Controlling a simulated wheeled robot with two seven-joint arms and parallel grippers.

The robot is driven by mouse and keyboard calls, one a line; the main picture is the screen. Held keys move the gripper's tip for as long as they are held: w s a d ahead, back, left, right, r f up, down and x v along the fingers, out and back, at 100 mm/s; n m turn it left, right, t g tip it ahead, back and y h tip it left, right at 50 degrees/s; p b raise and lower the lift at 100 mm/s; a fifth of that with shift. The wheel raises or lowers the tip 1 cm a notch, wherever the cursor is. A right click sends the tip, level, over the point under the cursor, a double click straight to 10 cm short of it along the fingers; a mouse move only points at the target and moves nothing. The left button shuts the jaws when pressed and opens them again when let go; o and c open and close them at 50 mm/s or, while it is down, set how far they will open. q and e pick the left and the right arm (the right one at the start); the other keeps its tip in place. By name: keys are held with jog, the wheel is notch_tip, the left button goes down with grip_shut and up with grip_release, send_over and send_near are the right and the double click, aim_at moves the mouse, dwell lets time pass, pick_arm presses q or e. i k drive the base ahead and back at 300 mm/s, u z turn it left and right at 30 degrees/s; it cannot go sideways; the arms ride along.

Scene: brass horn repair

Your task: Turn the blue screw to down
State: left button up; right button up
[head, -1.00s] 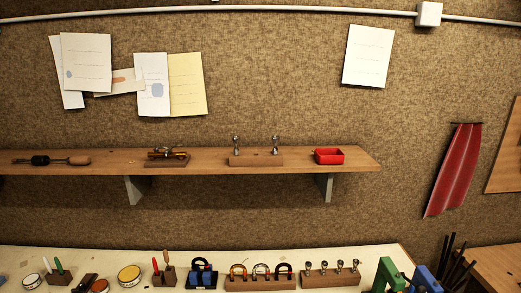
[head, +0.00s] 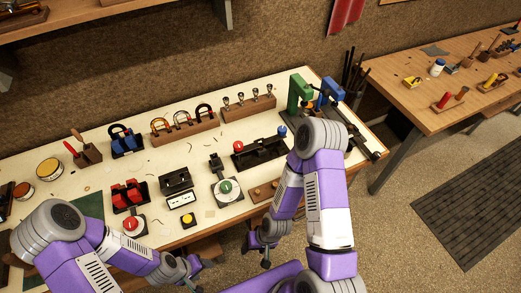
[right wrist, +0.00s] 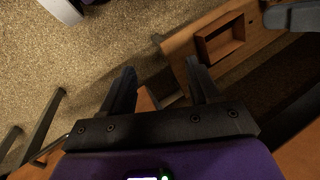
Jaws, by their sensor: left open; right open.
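A blue clamp-like device (head: 328,92) stands at the far right end of the workbench in the head view, beside a similar green one (head: 299,92). My right arm partly covers the area in front of them, and the blue screw itself is too small to make out. My right gripper (head: 260,250) is open and empty, low in front of the bench, well apart from the blue device. In the right wrist view its two dark fingers (right wrist: 162,85) are spread with nothing between them. My left gripper (head: 200,272) is open and empty in front of the bench edge.
A black fixture with a red and a blue knob (head: 258,152) lies left of my right arm. Red (head: 132,224) and green (head: 226,187) round buttons stand near the front edge. A second wooden table (head: 440,110) is at right. An open wooden box (right wrist: 220,42) shows in the right wrist view.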

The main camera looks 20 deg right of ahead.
aim_at(282, 129)
jog(key=k, duration=1)
jog(key=z, duration=1.55)
jog(key=i, duration=0.75)
jog(key=u, duration=1.2)
